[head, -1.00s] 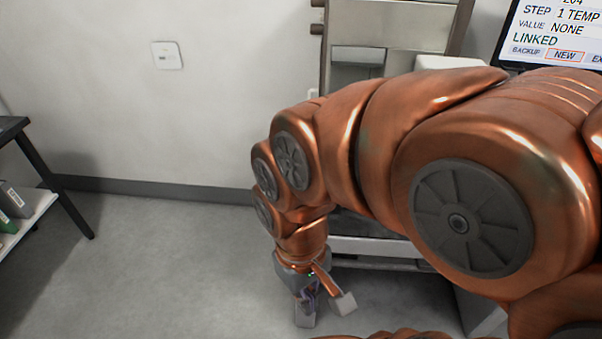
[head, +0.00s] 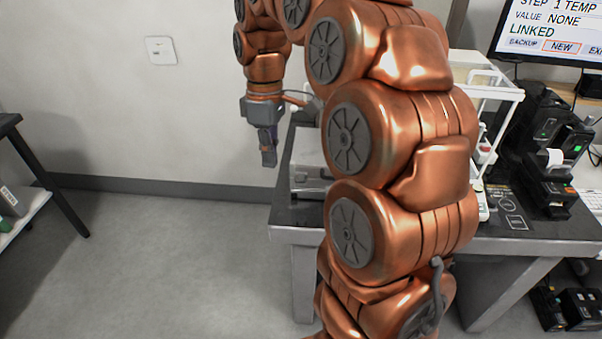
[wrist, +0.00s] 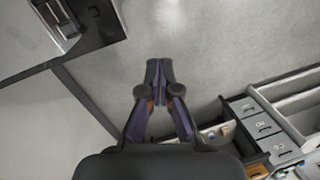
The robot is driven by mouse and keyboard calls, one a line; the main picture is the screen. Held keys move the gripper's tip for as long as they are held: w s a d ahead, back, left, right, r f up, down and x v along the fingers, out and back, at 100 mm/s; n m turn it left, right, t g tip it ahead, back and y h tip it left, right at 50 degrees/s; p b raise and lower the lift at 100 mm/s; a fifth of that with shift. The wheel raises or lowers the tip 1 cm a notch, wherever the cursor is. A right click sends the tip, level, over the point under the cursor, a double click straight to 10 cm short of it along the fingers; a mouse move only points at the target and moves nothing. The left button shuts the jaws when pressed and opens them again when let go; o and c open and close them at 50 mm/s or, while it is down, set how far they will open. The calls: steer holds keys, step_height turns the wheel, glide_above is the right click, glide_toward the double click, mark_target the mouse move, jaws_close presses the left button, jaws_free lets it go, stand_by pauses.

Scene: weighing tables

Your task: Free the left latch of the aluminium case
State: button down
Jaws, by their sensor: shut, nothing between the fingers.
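The aluminium case (head: 311,157) is a grey box on the dark tabletop. In the head view it is partly hidden behind my arm. My gripper (head: 268,157) hangs fingers-down just left of the case, apart from it and beyond the table's left edge. In the wrist view its fingers (wrist: 158,72) are together with nothing between them, over the floor. A grey surface that looks like the case (wrist: 22,38) shows at the upper left, with a small metal fitting (wrist: 57,18), possibly a latch. I cannot tell which latch it is or its state.
The table (head: 292,236) also carries a clear-sided balance (head: 487,85), a black device (head: 548,150) and a monitor (head: 552,32). A shelf (head: 25,215) stands at the far left. Floor (head: 170,260) between shelf and table is clear.

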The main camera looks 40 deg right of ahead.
steer(key=w+d+f+n, duration=0.1)
steer(key=w+d, duration=0.3)
steer(key=d, duration=0.3)
steer(key=w+d+f+n+b, duration=0.1)
steer(key=w+d, duration=0.3)
steer(key=d, duration=0.3)
steer(key=shift+w+d+n+y, duration=0.3)
steer(key=shift+f, duration=0.2)
step_height(320, 180, down, 14)
steer(key=s+a+p, duration=0.1)
steer(key=s+a, duration=0.1)
steer(key=shift+r, duration=0.25)
